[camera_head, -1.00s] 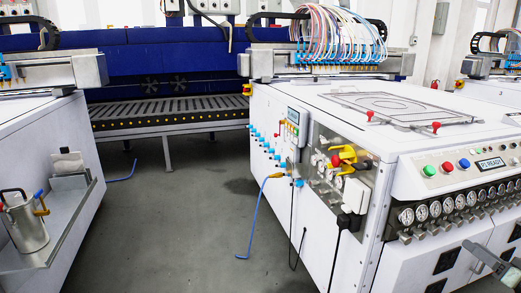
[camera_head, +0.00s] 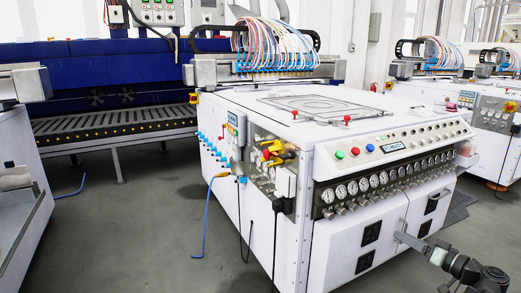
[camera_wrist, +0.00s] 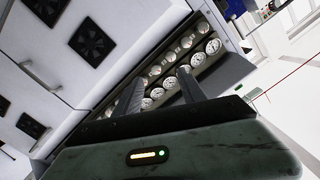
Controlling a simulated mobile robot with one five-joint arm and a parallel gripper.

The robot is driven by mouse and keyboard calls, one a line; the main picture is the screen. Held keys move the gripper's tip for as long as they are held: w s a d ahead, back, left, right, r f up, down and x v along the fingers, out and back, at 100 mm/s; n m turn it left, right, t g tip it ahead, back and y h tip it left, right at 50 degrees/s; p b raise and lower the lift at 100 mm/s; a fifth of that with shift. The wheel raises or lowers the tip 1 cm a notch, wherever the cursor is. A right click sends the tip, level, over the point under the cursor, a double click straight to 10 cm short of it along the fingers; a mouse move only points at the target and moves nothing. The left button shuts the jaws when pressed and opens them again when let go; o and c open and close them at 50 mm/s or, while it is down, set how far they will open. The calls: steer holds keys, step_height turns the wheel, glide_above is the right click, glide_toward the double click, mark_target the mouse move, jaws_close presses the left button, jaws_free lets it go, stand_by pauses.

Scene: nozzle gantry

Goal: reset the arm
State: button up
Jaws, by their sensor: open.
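My gripper (camera_wrist: 158,98) fills the lower part of the wrist view, its two dark fingers apart with nothing between them. Behind the fingers are the round gauges (camera_wrist: 196,48) of a white machine, tilted in that view. In the head view, part of my arm (camera_head: 455,266) shows at the lower right, in front of the white machine's cabinet (camera_head: 330,262). A grey finger-like end (camera_head: 409,241) reaches left towards the cabinet doors; I cannot tell whether it touches them.
A blue hose (camera_head: 207,215) hangs to the floor. A grey slatted conveyor (camera_head: 110,120) stands behind.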

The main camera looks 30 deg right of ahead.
steer(key=w+a+f+n+g+y+p, duration=0.1)
steer(key=w+a+f+g+y+p, duration=0.3)
steer(key=w+a, duration=0.8)
steer(key=w+a+f+n+g+y+p, duration=0.15)
steer(key=w+a+f+g, duration=0.5)
steer(key=a, duration=0.85)
steer(key=w+a+n+g+h+p, duration=0.1)
steer(key=a+n+g+h+p, duration=0.4)
steer(key=a, duration=2.4)
step_height(320, 180, up, 38)
steer(key=m+g+h+p, duration=0.1)
steer(key=m+p, duration=0.1)
steer(key=p, duration=3.7)
steer(key=shift+a+r+g, duration=0.25)
steer(key=shift+a+g, duration=0.1)
steer(key=shift+w+h, duration=0.1)
steer(key=shift+h, duration=0.15)
